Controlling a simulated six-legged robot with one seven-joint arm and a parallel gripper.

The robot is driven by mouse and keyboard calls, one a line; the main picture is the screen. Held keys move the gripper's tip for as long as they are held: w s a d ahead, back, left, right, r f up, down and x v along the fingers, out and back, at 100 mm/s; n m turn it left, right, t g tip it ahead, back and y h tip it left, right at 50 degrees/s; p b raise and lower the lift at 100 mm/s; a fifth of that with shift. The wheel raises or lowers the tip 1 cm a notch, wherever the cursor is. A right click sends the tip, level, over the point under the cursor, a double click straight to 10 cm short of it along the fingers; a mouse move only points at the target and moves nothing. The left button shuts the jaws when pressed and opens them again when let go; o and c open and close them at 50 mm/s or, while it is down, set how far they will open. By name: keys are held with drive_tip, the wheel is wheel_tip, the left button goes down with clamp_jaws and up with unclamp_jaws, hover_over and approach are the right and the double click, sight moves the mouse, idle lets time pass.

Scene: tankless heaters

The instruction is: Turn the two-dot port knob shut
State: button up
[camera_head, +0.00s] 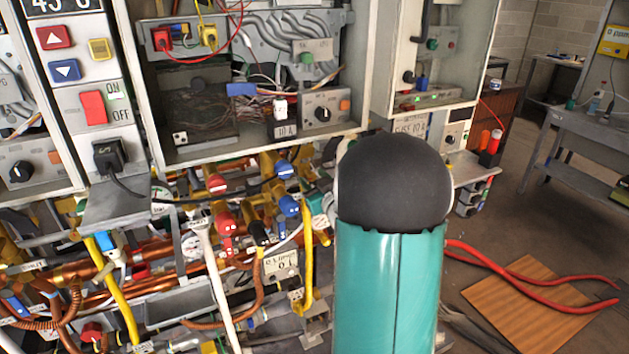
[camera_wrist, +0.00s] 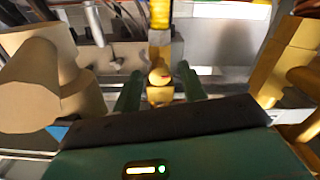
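My gripper (camera_wrist: 161,77) shows in the wrist view as two dark green fingers, apart, with a small yellow knob-like part (camera_wrist: 160,95) between or just beyond them. Whether the fingers touch it I cannot tell. It has a small reddish mark on its rounded top; I cannot make out two dots. In the head view my gripper is hidden. Red knobs (camera_head: 225,222) and blue knobs (camera_head: 289,206) sit on the brass and copper pipework, left of my teal arm. No two-dot marking is legible on any of them, so I cannot tell which is the two-dot port knob.
Pipes, yellow hoses (camera_head: 119,290) and a white pipe (camera_head: 214,280) crowd the space below the open heater cabinets (camera_head: 265,155). In the wrist view, a thick tan fitting (camera_wrist: 28,85) stands left and yellow pipework (camera_wrist: 290,60) right. Open floor (camera_head: 520,215) lies at the right.

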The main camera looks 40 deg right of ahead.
clamp_jaws()
drive_tip(key=shift+m, duration=3)
drive_tip(key=shift+o, duration=0.9)
unclamp_jaws()
drive_tip(key=shift+s, duration=0.15)
drive_tip(key=v, duration=1.3)
drive_tip(key=shift+s+a, duration=0.15)
drive_tip(key=shift+s, duration=0.1)
